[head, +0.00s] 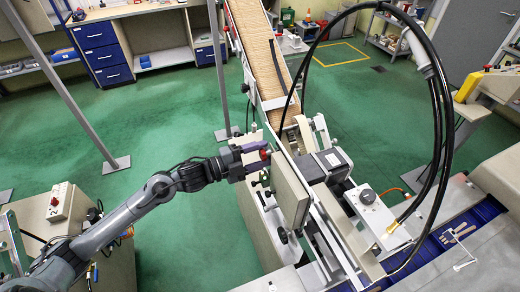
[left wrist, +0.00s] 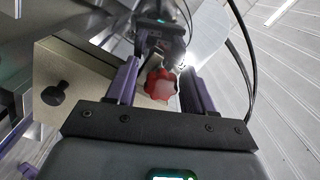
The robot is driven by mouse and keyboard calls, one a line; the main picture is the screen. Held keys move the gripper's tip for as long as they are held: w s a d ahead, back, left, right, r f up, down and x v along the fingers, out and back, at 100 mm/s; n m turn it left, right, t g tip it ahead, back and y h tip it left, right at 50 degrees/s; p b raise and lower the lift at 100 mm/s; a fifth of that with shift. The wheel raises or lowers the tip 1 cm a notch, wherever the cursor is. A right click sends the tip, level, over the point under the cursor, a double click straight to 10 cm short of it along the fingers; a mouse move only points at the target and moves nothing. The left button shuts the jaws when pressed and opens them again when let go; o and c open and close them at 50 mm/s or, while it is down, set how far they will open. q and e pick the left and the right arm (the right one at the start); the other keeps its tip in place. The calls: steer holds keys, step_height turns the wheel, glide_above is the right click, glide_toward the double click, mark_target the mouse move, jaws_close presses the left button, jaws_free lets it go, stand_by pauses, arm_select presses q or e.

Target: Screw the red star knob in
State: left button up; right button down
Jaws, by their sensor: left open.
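The red star knob (left wrist: 161,84) shows in the left wrist view between the two purple fingers of my left gripper (left wrist: 160,88). A small part of the red knob (head: 264,154) also shows in the head view at the tip of the left gripper (head: 255,156). The gripper is open, with a finger on each side of the knob; gaps show beside it, and I cannot tell whether either finger touches it. The knob is on the side of the machine by a beige panel (head: 287,188). Its shaft is hidden.
A black knob (left wrist: 54,93) sits on a beige plate at left in the wrist view. Black hoses (head: 447,120) arch at the right. Green floor (head: 170,120) is open left of the machine.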

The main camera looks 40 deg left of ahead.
arm_select(q)
steer(key=shift+w+d, duration=0.2)
steer(key=shift+d, duration=0.1)
arm_select(e)
steer(key=shift+f, duration=0.4)
arm_select(q)
steer(key=shift+s+d, duration=0.15)
arm_select(e)
steer(key=shift+r, duration=0.1)
arm_select(q)
steer(key=shift+d+r, duration=0.1)
steer(key=shift+r, duration=0.05)
steer(key=shift+s+d+r+p, duration=0.15)
steer(key=shift+r+p, duration=0.15)
steer(key=shift+p, duration=0.15)
arm_select(e)
steer(key=shift+r, duration=0.1)
arm_select(q)
steer(key=shift+c, duration=0.4)
